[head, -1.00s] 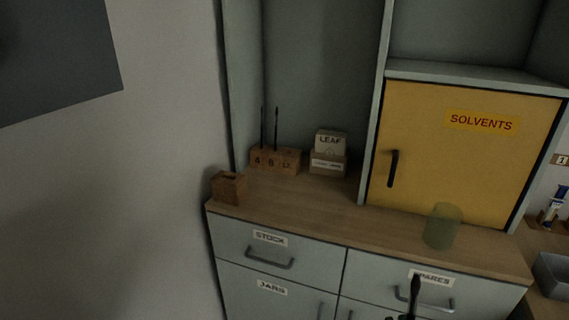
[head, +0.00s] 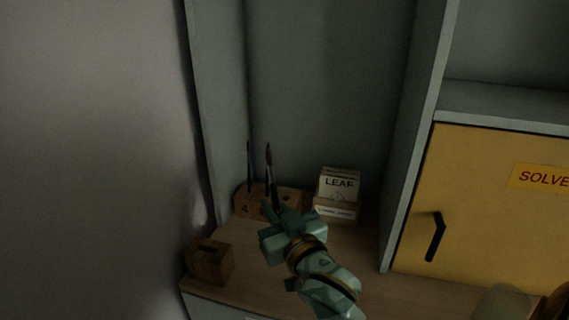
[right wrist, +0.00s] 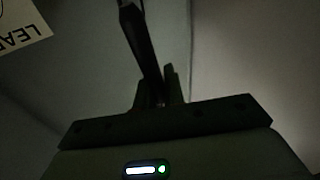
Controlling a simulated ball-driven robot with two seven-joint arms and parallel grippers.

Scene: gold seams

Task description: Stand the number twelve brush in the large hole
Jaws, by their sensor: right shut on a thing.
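The wooden brush block (head: 241,209) stands at the back left of the counter, its "4" label showing. A thin dark brush (head: 248,165) stands upright at its left end. A thicker dark brush shape (head: 268,160) rises over the middle; I cannot tell where a standing brush ends and the held one begins. My right gripper (head: 280,208) is in front of the block and hides its middle and the large hole. In the right wrist view, the gripper (right wrist: 160,92) is shut on a dark brush handle (right wrist: 140,40). My left gripper is not in view.
A "LEAF" box (head: 339,187) stands close to the right of the block. A small wooden box (head: 209,262) sits at the counter's front left corner. A cabinet wall rises at the left, and a yellow solvents door (head: 480,220) is to the right.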

